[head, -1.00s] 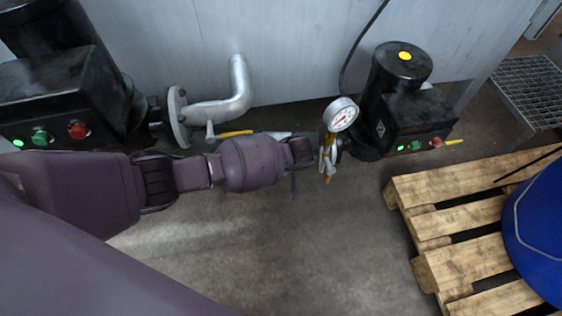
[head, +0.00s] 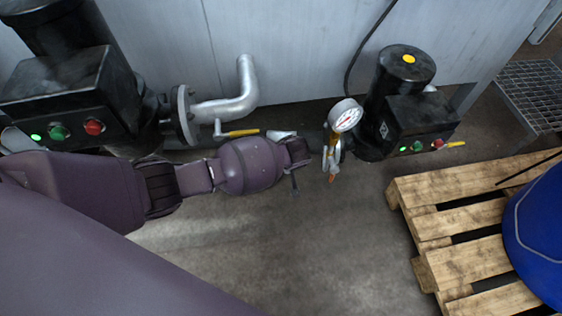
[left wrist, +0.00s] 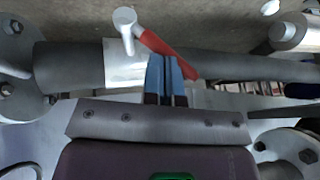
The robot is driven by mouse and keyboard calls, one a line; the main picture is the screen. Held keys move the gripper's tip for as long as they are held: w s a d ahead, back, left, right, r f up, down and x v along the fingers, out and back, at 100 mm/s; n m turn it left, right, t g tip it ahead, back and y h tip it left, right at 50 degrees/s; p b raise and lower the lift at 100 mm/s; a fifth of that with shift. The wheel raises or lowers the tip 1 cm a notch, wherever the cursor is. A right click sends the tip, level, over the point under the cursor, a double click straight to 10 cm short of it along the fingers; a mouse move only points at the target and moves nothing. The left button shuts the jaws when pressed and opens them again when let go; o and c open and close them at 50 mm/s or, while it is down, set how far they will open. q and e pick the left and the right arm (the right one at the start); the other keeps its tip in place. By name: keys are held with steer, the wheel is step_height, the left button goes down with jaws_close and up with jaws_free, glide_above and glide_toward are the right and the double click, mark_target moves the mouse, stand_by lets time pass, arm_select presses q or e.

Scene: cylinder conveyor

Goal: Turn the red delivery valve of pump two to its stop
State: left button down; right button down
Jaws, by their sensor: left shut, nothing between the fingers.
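The red valve lever (left wrist: 165,50) shows in the left wrist view, slanting down to the right from a pale stem (left wrist: 125,22) over a grey pipe (left wrist: 75,68). My left gripper (left wrist: 166,62) is shut and empty. Its blue fingertips overlap the lower half of the lever in the picture; I cannot tell whether they touch it. In the head view the red lever is hidden by my left arm, and my left wrist (head: 292,152) is left of the pressure gauge (head: 346,117). My right gripper is in neither view.
Black pumps stand at left (head: 60,95) and right (head: 402,105) along a grey wall (head: 290,40). A yellow-handled lever (head: 240,133) sits near the elbow pipe (head: 225,107). A wooden pallet (head: 440,190) with a blue drum (head: 540,225) fills the right. The middle floor is clear.

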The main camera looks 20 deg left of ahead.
arm_select(q)
steer(key=s+a+f+n+t+h, duration=0.1)
steer(key=s+a+f+t+h, duration=0.1)
steer(key=h, duration=0.4)
step_height(320, 180, down, 2)
steer(key=shift+s+a+f+n+t+p, duration=0.2)
steer(key=shift+s+a+n+t+p, duration=0.15)
steer(key=shift+a+t, duration=0.7)
steer(key=shift+f, duration=0.2)
